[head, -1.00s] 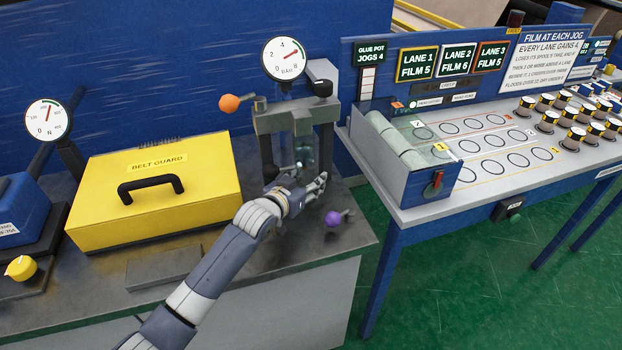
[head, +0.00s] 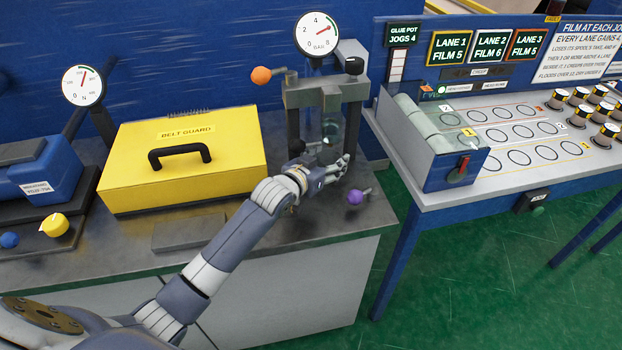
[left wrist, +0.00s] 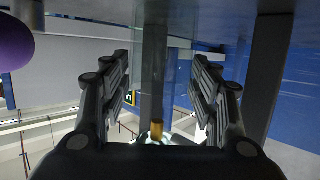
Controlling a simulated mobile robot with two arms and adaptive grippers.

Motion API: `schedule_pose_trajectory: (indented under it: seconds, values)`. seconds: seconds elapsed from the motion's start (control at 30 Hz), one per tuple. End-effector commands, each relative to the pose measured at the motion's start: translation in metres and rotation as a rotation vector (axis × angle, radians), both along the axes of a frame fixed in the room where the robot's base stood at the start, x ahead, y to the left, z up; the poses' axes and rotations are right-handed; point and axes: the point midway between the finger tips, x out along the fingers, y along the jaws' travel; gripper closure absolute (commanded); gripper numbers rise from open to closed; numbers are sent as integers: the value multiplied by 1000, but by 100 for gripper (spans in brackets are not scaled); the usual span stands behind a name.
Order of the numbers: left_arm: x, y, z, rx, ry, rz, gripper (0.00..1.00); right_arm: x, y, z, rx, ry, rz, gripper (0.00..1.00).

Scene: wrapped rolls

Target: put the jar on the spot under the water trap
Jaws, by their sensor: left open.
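The water trap seems to be the clear bowl (head: 331,124) hanging in a grey frame (head: 325,95) under a round gauge (head: 317,35). My left gripper (head: 345,165) is low in front of this frame, near the bench top, with its fingers open. In the left wrist view the open fingers (left wrist: 163,95) stand either side of a faint clear glass shape (left wrist: 182,75) and a brass fitting (left wrist: 157,129). I cannot tell whether that glass is the jar or whether the fingers touch it. The spot is hidden or not distinguishable. My right gripper is not in view.
A purple knob (head: 355,197) sits just right of my gripper and an orange knob (head: 261,75) is at the frame's upper left. A yellow belt guard (head: 183,160) stands left. The lane table (head: 455,195) is right, across a gap.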

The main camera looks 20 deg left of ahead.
Motion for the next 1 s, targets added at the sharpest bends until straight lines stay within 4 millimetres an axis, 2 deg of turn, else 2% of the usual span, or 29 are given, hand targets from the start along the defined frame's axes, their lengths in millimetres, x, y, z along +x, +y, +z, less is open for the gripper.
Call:
schedule_pose_trajectory:
  seconds: [0.17, 0.5, 0.7, 1.0]
  values:
    - [-34, 7, -2, 2, 2, -1, 44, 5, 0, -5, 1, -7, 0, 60]
    - [-98, 19, -2, 1, 2, 0, 44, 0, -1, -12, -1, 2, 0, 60]
    - [-116, 23, 0, 0, 0, 1, 44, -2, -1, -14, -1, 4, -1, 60]
    - [-120, 23, 1, 0, 0, 1, 44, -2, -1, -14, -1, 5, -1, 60]
